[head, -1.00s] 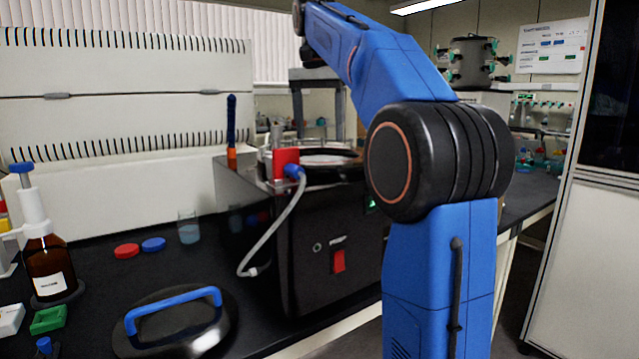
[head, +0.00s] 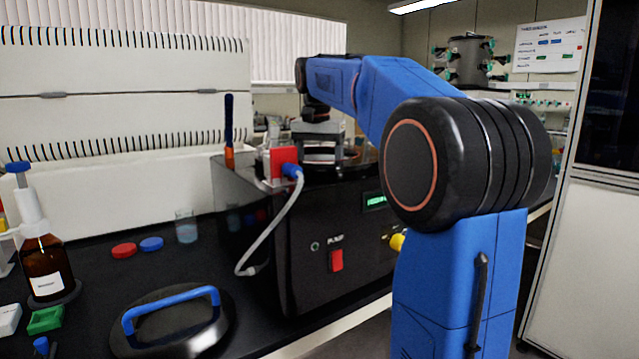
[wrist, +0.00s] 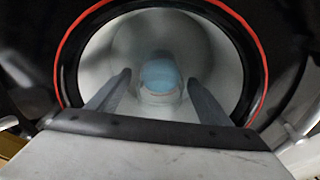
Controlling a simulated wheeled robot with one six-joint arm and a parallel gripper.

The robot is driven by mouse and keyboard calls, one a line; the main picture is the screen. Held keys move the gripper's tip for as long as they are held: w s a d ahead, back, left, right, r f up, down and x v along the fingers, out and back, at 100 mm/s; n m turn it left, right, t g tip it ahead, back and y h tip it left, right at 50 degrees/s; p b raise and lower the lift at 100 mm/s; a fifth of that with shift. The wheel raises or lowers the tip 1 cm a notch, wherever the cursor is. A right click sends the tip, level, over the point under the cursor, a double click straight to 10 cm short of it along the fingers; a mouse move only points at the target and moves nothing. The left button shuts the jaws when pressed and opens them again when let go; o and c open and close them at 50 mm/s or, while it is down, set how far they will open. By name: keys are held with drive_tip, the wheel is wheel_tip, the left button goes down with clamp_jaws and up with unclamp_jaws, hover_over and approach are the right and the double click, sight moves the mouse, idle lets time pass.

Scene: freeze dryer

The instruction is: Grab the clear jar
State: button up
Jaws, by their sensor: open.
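A clear jar with pale blue contents (wrist: 160,76) is inside the round, light-walled chamber of the black machine (head: 325,240) in the wrist view. My gripper (wrist: 158,79) is open, with one finger on each side of the jar in the picture. I cannot tell whether the fingers touch it or how deep they are. In the head view my gripper (head: 320,150) points down at the machine's top opening, and the jar in the chamber is hidden. Another clear jar (head: 186,228) with bluish contents stands on the black bench, left of the machine.
A red-orange ring (wrist: 66,50) rims the chamber opening around my gripper. A round black lid with a blue handle (head: 172,318) lies on the bench front. Red and blue caps (head: 124,250), a brown bottle (head: 45,268) and a grey hose (head: 270,238) are nearby.

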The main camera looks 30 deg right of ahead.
drive_tip(key=shift+d+f, duration=0.1)
drive_tip(key=shift+f, duration=0.75)
drive_tip(key=c, duration=1.3)
drive_tip(key=shift+r, duration=0.1)
